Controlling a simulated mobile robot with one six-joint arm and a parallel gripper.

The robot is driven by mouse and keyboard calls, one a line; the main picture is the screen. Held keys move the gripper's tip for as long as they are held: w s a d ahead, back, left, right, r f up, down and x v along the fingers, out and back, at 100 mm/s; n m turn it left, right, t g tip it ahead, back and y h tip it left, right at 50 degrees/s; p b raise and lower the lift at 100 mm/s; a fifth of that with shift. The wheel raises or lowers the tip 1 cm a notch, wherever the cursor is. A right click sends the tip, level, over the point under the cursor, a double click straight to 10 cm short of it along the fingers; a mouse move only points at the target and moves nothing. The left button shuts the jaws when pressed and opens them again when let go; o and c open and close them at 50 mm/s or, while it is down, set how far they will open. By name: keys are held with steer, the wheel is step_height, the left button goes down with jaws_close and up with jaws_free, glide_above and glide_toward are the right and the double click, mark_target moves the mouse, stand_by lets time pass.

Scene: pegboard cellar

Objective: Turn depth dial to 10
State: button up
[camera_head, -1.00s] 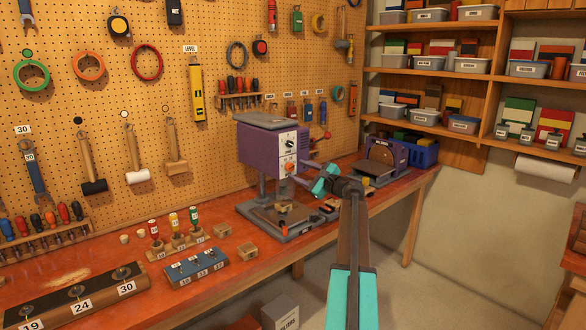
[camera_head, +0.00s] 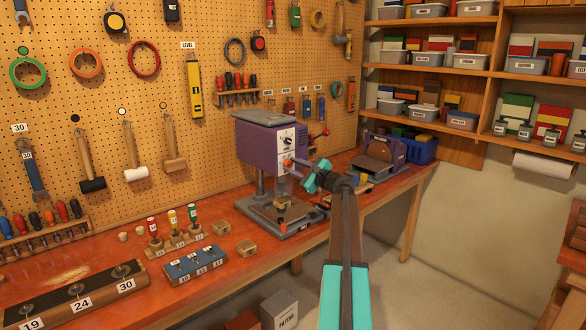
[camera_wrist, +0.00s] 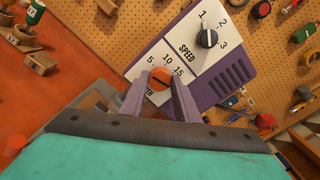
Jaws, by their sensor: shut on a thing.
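The purple drill press (camera_head: 258,142) stands on the red workbench by the pegboard. Its white front panel carries a black SPEED knob (camera_wrist: 207,38) and, below it, the orange depth dial (camera_wrist: 159,84). Marks 5, 10 and 15 show above the depth dial. The dial also shows in the head view (camera_head: 287,164). My gripper (camera_wrist: 159,76) is shut on the depth dial, one lavender finger on each side. The fingers hide the dial's sides and part of the DEPTH label. I cannot tell which mark the dial points at.
A disc sander (camera_head: 384,155) and a blue bin (camera_head: 420,148) stand right of the press. A blue block (camera_head: 195,265) and a rack of coloured-handled tools (camera_head: 174,240) are on the bench at left. The floor right of the bench is mostly clear.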

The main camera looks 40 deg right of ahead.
steer(key=n+b, duration=0.1)
steer(key=b, duration=0.2)
steer(key=shift+w+f+n, duration=0.1)
steer(key=shift+f+n, duration=0.05)
steer(key=shift+n, duration=0.15)
steer(key=n+b, duration=0.2)
steer(key=b, duration=0.1)
steer(key=shift+f, duration=0.1)
steer(key=n+b, duration=0.6)
steer(key=b, duration=0.3)
steer(key=shift+b, duration=0.35)
steer(key=n+b, duration=0.6)
steer(key=b, duration=0.2)
steer(key=n+b, duration=0.3)
steer(key=shift+r, duration=0.2)
steer(key=shift+r+n+b, duration=0.1)
steer(key=shift+n+b, duration=0.35)
steer(key=shift+n, duration=0.05)
steer(key=shift+r, duration=0.1)
